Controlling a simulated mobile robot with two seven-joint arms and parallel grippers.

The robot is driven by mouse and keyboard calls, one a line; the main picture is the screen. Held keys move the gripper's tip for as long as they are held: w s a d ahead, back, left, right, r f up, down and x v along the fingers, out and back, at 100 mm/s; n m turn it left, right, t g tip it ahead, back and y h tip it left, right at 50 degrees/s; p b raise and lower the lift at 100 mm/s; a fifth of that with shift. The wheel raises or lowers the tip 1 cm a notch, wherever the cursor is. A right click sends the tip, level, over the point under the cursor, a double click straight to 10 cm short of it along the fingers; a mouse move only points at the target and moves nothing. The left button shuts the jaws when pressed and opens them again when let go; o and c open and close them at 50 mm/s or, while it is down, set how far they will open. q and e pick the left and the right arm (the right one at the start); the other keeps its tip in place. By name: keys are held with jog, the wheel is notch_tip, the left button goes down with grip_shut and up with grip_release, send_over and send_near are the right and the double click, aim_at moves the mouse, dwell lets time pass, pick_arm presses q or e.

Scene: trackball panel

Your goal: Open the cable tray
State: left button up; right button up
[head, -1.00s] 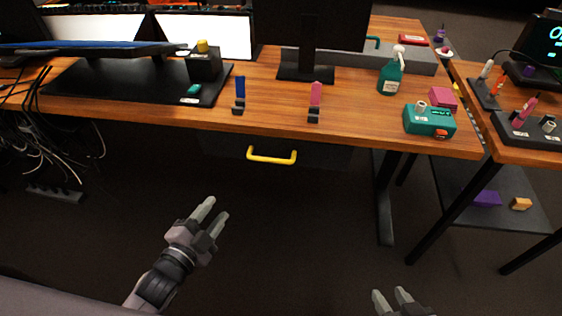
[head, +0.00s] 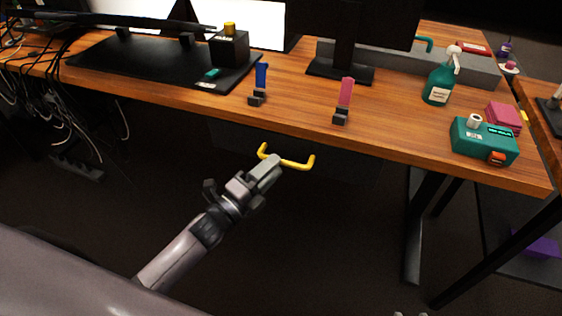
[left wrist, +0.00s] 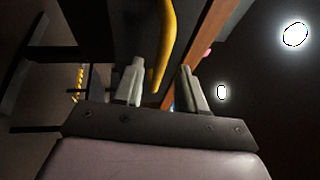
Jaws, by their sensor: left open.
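The cable tray (head: 345,160) is a dark front under the desk, hard to tell from the shadow below. Its yellow U-shaped handle (head: 298,163) sticks out toward me in the head view. My left gripper (head: 275,164) is at the handle's left part and hides some of it. In the left wrist view, my left gripper (left wrist: 160,80) is open, and the yellow handle (left wrist: 166,45) shows in the gap between its two fingers. I cannot tell whether the fingers touch it. Only the fingertips of my right gripper (head: 410,314) show at the bottom edge.
The wooden desk (head: 300,115) overhangs the handle. On it stand a blue piece (head: 262,75), a pink piece (head: 346,92), a green spray bottle (head: 438,85) and a teal box (head: 484,140). Cables hang at the left. A desk leg (head: 420,230) stands at the right. The floor is clear below.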

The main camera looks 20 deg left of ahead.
pick_arm(q)
jog(key=shift+x, duration=1.65)
pick_arm(e)
jog(key=shift+w+a+r, duration=0.1)
jog(key=shift+w+r, duration=0.05)
pick_arm(q)
grip_shut()
pick_arm(e)
jog(key=shift+w, duration=0.1)
jog(key=shift+r, duration=0.1)
